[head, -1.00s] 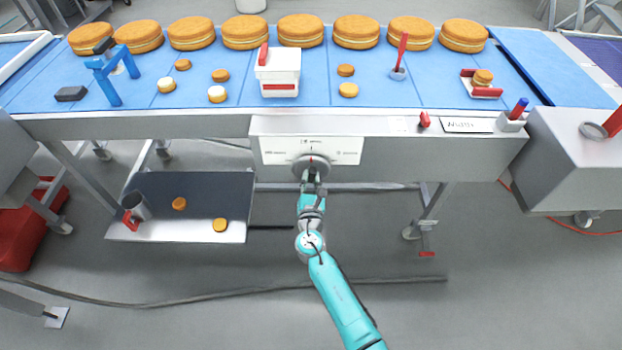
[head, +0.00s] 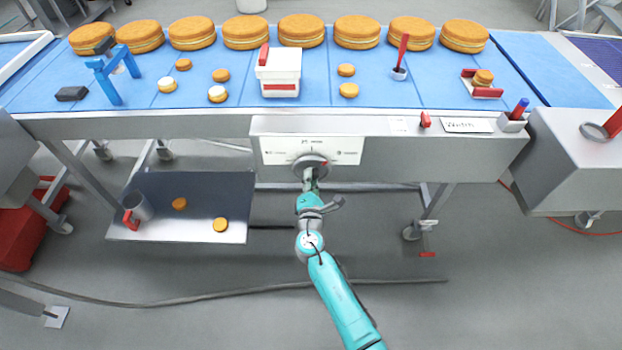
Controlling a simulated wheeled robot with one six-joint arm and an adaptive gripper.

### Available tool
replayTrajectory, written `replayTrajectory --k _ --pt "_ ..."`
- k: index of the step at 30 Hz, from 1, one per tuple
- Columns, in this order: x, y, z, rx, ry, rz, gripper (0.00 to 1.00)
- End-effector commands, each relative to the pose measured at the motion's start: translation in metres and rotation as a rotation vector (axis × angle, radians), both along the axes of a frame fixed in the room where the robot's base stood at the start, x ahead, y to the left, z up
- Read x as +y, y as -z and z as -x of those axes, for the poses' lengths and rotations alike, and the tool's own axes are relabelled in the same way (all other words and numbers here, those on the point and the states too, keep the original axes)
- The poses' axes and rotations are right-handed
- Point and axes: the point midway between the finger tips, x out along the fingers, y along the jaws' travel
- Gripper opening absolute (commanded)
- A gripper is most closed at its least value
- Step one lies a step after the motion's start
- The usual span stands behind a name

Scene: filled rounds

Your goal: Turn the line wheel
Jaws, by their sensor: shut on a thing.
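The line wheel is a grey round knob (head: 312,164) on the front panel of the conveyor, low at the middle of the head view. A white label plate (head: 345,150) with small print is behind it. A small red mark shows on the wheel, right of its top. My gripper (head: 310,178) is at the wheel from below and in front, shut on it. The fingers are small here and partly hide the wheel's lower part.
Several large filled rounds (head: 301,30) line the back of the blue belt (head: 430,95). A white box with red parts (head: 278,72) stands above the wheel. A metal tray (head: 190,232) with a mug (head: 137,207) is low at the left.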

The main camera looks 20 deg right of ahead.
Motion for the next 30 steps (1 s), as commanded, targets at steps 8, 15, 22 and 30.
replayTrajectory --k 8,15,22,30 --pt "-0.0001 -0.0002 0.0001 -0.078 0.001 -0.242 0.00" --pt "-0.0001 -0.0005 0.0001 -0.133 0.001 -0.412 0.00" --pt "-0.0001 -0.0006 0.0003 -0.166 0.001 -0.514 0.00" --pt "-0.0002 -0.0007 0.0003 -0.182 0.002 -0.563 0.00"
